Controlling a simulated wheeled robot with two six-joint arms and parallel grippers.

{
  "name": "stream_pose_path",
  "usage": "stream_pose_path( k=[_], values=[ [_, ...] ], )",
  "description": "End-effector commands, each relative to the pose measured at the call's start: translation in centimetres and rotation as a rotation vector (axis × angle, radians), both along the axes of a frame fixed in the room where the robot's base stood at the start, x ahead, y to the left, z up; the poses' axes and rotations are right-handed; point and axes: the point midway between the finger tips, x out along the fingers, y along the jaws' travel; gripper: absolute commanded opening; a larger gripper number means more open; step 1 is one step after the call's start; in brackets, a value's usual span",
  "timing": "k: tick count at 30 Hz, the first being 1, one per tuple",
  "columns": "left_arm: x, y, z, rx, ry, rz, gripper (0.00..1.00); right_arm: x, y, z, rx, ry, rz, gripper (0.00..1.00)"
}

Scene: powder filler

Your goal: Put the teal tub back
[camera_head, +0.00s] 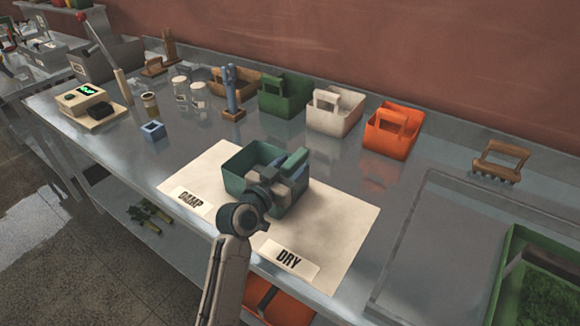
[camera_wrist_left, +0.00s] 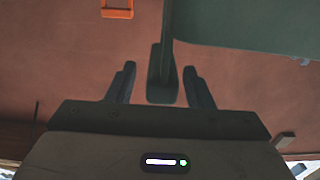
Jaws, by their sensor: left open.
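The teal tub (camera_head: 248,160) sits on the pale mat (camera_head: 345,222), across its middle between the DAMP label (camera_head: 190,200) and the DRY label (camera_head: 288,259). My left gripper (camera_head: 288,182) is at the tub's right part and hides some of it. In the left wrist view, the gripper's two fingers (camera_wrist_left: 160,87) stand apart. A dark teal upright piece (camera_wrist_left: 160,73), apparently the tub's handle, shows between them with gaps on both sides. A teal wall (camera_wrist_left: 250,28) fills the upper right there. My right gripper is not in view.
Behind the mat stand a brown tub (camera_head: 235,82), green tub (camera_head: 283,97), white tub (camera_head: 334,109) and orange tub (camera_head: 391,130). A blue stand (camera_head: 232,95) is near the brown tub. A brush (camera_head: 499,160) lies right. A scale (camera_head: 84,100) and jars stand left.

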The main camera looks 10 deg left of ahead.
Motion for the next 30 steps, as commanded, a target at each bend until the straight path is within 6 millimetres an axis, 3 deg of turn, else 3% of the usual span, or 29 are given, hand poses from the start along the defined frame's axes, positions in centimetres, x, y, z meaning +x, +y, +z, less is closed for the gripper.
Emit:
stream_pose_path(
  k=[5, 18, 23, 30],
  values=[
    [-1.7, 0.6, -0.3, 0.002, -0.001, 0.001, 0.47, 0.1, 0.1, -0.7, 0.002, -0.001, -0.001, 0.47],
    [-9.8, 3.6, -0.3, 0.004, 0.000, 0.001, 0.47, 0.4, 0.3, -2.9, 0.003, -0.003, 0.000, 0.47],
    [-11.0, 4.0, -0.1, 0.001, 0.000, 0.001, 0.47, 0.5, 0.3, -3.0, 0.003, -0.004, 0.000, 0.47],
    [-11.3, 4.1, 0.0, 0.001, 0.000, 0.000, 0.47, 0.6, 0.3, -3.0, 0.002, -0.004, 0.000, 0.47]
  ],
)
